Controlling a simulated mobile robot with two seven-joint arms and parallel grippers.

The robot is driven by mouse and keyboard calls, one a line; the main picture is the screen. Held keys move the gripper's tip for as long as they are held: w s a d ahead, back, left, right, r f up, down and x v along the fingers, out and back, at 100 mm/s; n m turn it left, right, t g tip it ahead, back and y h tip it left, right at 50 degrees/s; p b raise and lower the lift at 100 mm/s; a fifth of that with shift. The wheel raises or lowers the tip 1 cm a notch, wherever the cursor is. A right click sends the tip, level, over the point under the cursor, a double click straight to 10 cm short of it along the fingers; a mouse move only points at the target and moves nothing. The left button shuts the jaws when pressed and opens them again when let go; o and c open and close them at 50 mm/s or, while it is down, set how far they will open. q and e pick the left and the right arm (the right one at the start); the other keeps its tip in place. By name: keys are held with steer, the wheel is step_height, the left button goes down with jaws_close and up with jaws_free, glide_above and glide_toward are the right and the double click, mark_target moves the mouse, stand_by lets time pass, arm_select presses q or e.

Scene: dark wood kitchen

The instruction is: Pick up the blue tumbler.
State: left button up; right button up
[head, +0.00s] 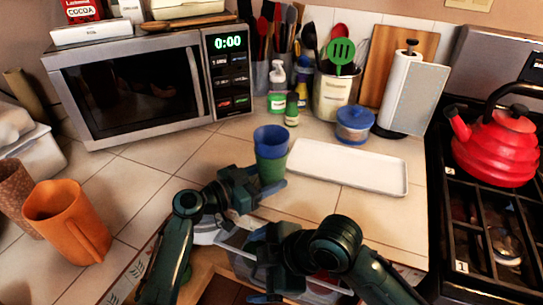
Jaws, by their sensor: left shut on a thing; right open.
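The blue tumbler (270,134) stands upright near the middle of the counter, left of the white tray. Its lower part sits inside a green cup (271,168), so the two look nested. My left gripper (268,188) is shut around the lower part of the green cup, below the blue tumbler. Its fingers hide the cup's base, and I cannot tell whether the cup is off the counter. My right gripper (265,296) is open, low in the view near the counter's front edge, away from the tumbler.
A white tray (345,168) lies just right of the tumbler. A blue-lidded jar (354,125), a utensil crock (333,95) and bottles (277,88) stand behind. A microwave (140,85) is at back left, an orange pitcher (68,222) at left, a red kettle (497,145) on the stove.

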steer(key=w+a+r+n+t, duration=0.1)
steer(key=w+r+n, duration=0.5)
steer(key=r+n, duration=0.15)
steer(key=w+a+r+n, duration=0.1)
steer(key=w+r+n, duration=0.5)
steer(key=r, duration=0.3)
steer(key=n+h, duration=0.5)
steer(key=n, duration=0.2)
glide_toward(272, 136)
steer(key=s+a+r, duration=0.1)
steer(key=s+r, duration=0.2)
steer(key=s, duration=0.1)
steer(key=shift+h, duration=0.4)
steer(key=x, duration=1)
steer(key=shift+w+d+f, duration=0.1)
steer(key=shift+w+f, duration=0.2)
steer(key=shift+w, duration=0.1)
